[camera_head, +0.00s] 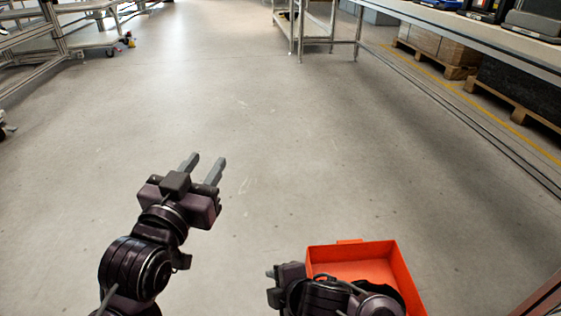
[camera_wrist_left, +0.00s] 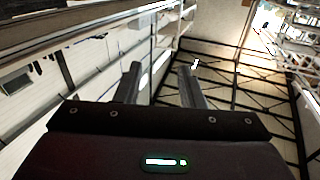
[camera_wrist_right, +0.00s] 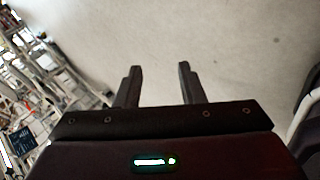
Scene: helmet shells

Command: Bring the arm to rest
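My left gripper (camera_head: 207,161) is held out over the open floor, left of the middle of the head view. Its two grey fingers are apart with nothing between them. The left wrist view shows the same empty gap between its fingers (camera_wrist_left: 158,68). My right gripper (camera_head: 271,272) is low in the head view, left of a red-orange bin, partly hidden by its own wrist. In the right wrist view its fingers (camera_wrist_right: 160,67) are apart, with only bare floor behind them. No helmet shell can be made out.
The red-orange bin (camera_head: 365,253) is beside and partly behind my right arm; its visible inside looks empty. A long table (camera_head: 465,42) with cases runs along the right, pallets beneath it. Metal racks (camera_head: 316,27) stand farther back. The concrete floor (camera_head: 240,90) ahead is clear.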

